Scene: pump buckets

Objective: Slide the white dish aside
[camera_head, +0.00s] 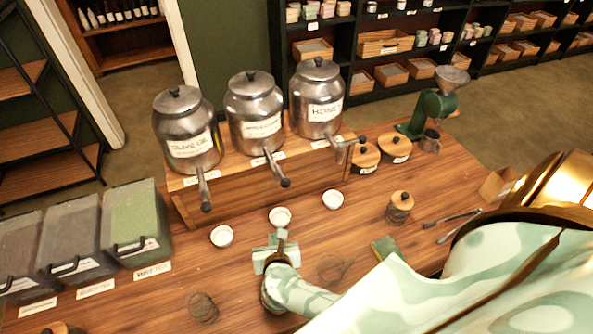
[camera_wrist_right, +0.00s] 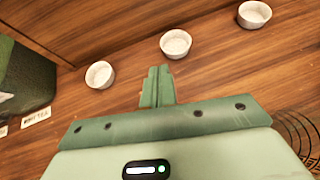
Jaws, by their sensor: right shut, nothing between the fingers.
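Three small white dishes stand in a slanting row on the wooden table: a left dish (camera_head: 222,236), a middle dish (camera_head: 280,217) and a right dish (camera_head: 332,199). In the right wrist view they show as the left dish (camera_wrist_right: 100,75), the middle dish (camera_wrist_right: 176,44) and the right dish (camera_wrist_right: 254,14). My right gripper (camera_head: 281,236) is shut and empty, just on the near side of the middle dish. Its closed fingertips (camera_wrist_right: 158,72) point towards the gap between the left and middle dishes, with no clear contact. My left gripper is not in view.
Three metal dispensers, with a honey one (camera_head: 316,98) at the right, stand on a wooden stand (camera_head: 262,186) behind the dishes. Lidded bins (camera_head: 135,222) are at the left. A wooden-lidded jar (camera_head: 400,207) and a green grinder (camera_head: 436,105) stand to the right. Bare table lies around the dishes.

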